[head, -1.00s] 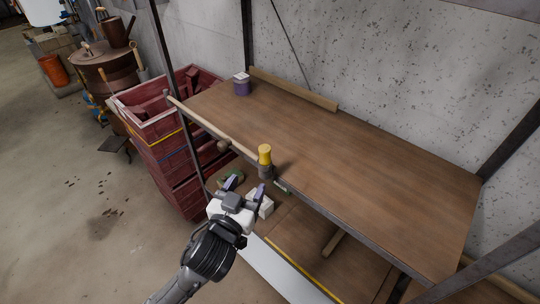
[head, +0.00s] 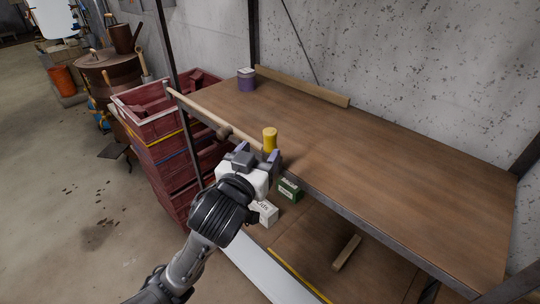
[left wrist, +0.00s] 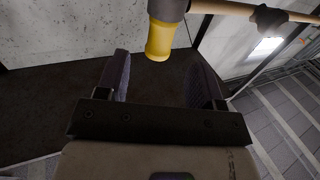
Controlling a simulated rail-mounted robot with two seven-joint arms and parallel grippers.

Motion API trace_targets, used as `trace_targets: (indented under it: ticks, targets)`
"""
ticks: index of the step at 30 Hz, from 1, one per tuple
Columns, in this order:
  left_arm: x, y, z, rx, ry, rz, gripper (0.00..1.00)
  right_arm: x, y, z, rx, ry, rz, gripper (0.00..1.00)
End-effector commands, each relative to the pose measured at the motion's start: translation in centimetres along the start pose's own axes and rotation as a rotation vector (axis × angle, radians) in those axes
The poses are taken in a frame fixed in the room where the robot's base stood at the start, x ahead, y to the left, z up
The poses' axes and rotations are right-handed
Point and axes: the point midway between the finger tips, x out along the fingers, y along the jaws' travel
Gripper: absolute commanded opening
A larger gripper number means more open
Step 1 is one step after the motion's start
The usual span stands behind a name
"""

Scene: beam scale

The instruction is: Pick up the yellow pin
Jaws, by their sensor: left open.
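The yellow pin (head: 270,138) stands upright at the left front edge of the wooden table, at the near end of a wooden rod. In the left wrist view, the yellow pin (left wrist: 159,40) hangs into the picture from the top, joined to a dark collar, between the finger lines but beyond the tips. My left gripper (head: 262,157) is open and empty, just in front of and below the pin. Its two fingers (left wrist: 163,75) are spread in the left wrist view. Whether a finger touches the pin cannot be told. My right gripper is not in view.
The wooden rod (head: 205,113) with a dark knob runs along the table's left edge. A purple container (head: 246,80) stands at the table's back left. Red crates (head: 160,125) are stacked at left. Small boxes, one green (head: 290,190), lie below. The tabletop's middle (head: 380,160) is clear.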

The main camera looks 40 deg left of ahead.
Motion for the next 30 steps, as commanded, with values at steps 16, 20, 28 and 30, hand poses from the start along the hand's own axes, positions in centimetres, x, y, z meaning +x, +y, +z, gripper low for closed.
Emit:
trace_targets:
  ticks: [16, 20, 28, 30]
  targets:
    - [4.0, 0.0, 0.0, 0.004, -0.002, -0.001, 0.61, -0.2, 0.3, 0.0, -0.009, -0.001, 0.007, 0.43]
    - [5.8, 0.0, 0.2, 0.004, -0.003, -0.002, 0.61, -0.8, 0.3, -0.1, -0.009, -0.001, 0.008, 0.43]
    - [8.1, 0.0, 0.4, 0.002, -0.001, 0.000, 0.61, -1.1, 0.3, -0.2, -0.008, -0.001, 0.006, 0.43]
    - [8.2, 0.0, 0.4, 0.002, -0.001, 0.000, 0.61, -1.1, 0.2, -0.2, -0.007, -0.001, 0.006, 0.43]
